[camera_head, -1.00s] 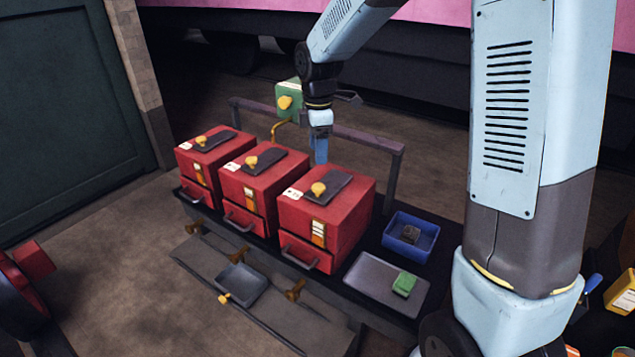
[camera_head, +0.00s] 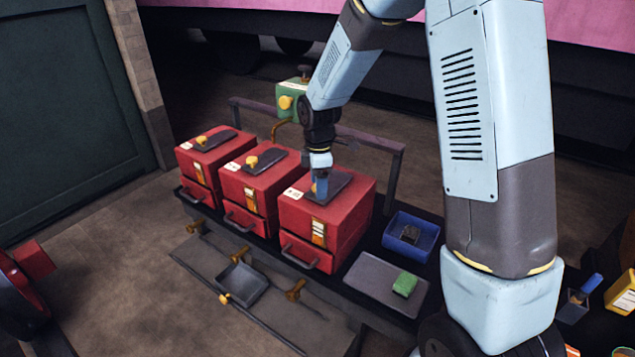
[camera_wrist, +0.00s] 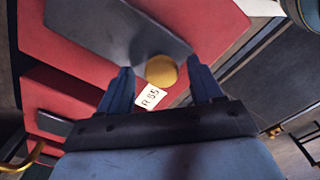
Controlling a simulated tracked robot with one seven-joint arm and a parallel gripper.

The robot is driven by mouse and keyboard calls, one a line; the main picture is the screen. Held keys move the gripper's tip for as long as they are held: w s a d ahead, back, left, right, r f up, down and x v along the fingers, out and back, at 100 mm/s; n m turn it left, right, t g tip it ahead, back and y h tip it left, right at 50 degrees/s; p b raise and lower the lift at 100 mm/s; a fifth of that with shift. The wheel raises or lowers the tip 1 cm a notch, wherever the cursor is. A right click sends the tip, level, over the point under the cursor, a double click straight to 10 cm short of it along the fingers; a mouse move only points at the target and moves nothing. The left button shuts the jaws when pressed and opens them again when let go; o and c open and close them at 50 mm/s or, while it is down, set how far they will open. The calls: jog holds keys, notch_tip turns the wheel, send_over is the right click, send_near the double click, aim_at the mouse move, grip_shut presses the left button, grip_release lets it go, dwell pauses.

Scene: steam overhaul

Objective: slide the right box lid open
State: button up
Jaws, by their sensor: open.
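The right red box (camera_head: 338,220) stands at the right end of a row of three red boxes. Its dark lid (camera_head: 335,182) lies on top, and it also shows in the wrist view (camera_wrist: 115,27). My gripper (camera_head: 320,190) is over this lid, pointing down. In the wrist view my gripper (camera_wrist: 160,82) is open, with one blue finger on each side of the round yellow knob (camera_wrist: 161,70). I cannot tell if the fingers touch the knob. A white label (camera_wrist: 150,97) is beside the knob. In the head view the fingers mostly hide the knob.
Two more red boxes, the middle one (camera_head: 250,190) and the left one (camera_head: 208,165), stand to the left. A blue bin (camera_head: 428,246) and a grey tray (camera_head: 372,268) with a green block (camera_head: 404,284) are at right. A rail (camera_head: 397,180) runs behind.

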jog(key=shift+r, duration=0.1)
grip_shut()
dwell(0.4)
